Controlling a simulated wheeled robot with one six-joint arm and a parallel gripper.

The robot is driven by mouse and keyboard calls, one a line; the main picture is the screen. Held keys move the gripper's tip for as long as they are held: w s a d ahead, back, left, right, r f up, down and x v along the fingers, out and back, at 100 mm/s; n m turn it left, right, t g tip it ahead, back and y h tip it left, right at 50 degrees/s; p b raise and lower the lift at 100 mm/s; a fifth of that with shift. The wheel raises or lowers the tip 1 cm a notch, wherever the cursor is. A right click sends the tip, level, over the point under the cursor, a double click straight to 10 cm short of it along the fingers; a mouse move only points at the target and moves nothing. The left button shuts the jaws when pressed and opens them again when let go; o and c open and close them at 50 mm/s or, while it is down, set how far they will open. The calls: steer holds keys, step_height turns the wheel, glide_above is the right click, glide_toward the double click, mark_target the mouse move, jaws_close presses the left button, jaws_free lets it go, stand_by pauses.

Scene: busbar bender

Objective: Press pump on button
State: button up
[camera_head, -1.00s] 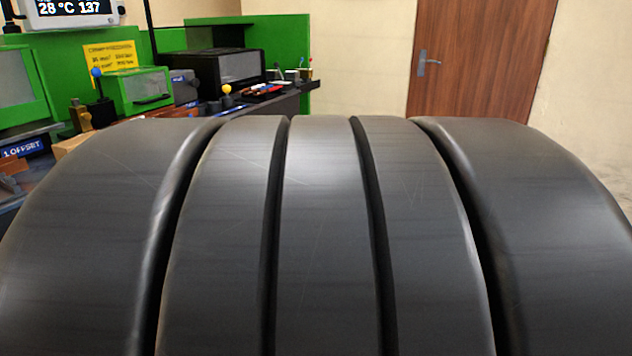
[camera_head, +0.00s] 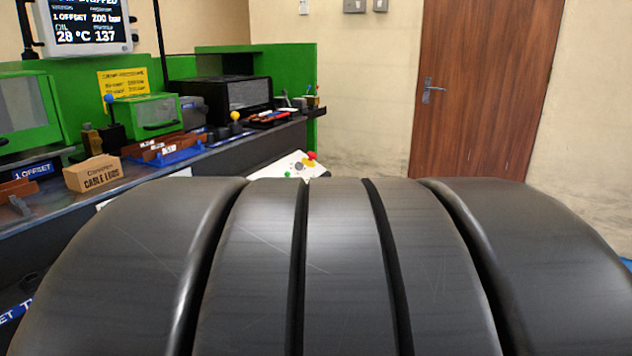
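I cannot read any labels, so I cannot tell which one is the pump on button. The panel's lower part is hidden by the ribbed shape, which seems to be part of my own arm. My gripper is not in view.
A green machine bench on the left holds a cardboard cable lugs box (camera_head: 93,174), a blue tray (camera_head: 163,158) and a black box (camera_head: 232,93). A display screen (camera_head: 88,22) hangs above. A brown door (camera_head: 480,90) is at the back, with bare floor hidden.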

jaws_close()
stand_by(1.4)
